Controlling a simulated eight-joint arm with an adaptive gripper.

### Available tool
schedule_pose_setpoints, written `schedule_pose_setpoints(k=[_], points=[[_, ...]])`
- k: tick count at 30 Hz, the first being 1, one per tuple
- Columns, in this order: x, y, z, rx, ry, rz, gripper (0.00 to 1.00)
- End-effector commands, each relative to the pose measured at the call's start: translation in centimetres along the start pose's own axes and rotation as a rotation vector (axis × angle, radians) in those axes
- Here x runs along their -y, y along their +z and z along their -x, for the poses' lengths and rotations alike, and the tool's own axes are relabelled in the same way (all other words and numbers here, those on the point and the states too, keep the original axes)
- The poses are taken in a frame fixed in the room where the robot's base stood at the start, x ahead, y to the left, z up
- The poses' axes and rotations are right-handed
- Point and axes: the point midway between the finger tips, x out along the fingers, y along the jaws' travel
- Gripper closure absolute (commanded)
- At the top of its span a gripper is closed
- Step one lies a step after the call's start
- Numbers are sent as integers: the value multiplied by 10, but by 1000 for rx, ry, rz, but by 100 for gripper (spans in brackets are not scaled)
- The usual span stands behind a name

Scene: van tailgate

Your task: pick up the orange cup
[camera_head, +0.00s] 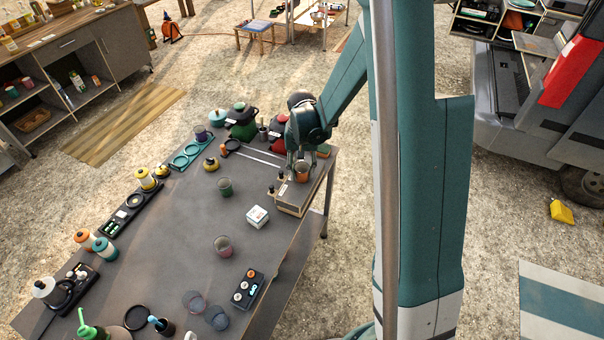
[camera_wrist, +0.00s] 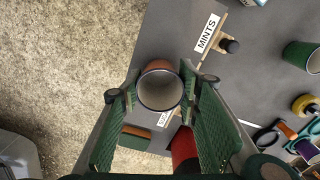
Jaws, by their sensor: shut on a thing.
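The orange cup (camera_head: 302,172) is at the far right corner of the dark table, at the wooden box. In the wrist view the cup (camera_wrist: 160,88) shows its orange outer wall and pale inside from above, with its mouth toward the camera. My gripper (camera_head: 301,163) is shut on the cup, with a green finger pad on each side of it. The wrist view shows the fingers (camera_wrist: 160,96) touching or very near its sides. The cup's base is hidden, so I cannot tell whether it is lifted.
A wooden box (camera_head: 292,200) with a MINTS label (camera_wrist: 206,33) lies by the cup. A red canister (camera_wrist: 184,148) is close by. Open table lies left of the white box.

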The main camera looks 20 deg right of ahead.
Motion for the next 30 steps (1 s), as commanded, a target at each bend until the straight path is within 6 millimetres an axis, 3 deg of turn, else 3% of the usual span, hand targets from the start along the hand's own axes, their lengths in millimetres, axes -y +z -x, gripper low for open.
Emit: schedule_pose_setpoints(k=[14, 30], points=[[0, 0, 13, 0, 0, 0, 79], [0, 1, 75, 0, 0, 0, 79]])
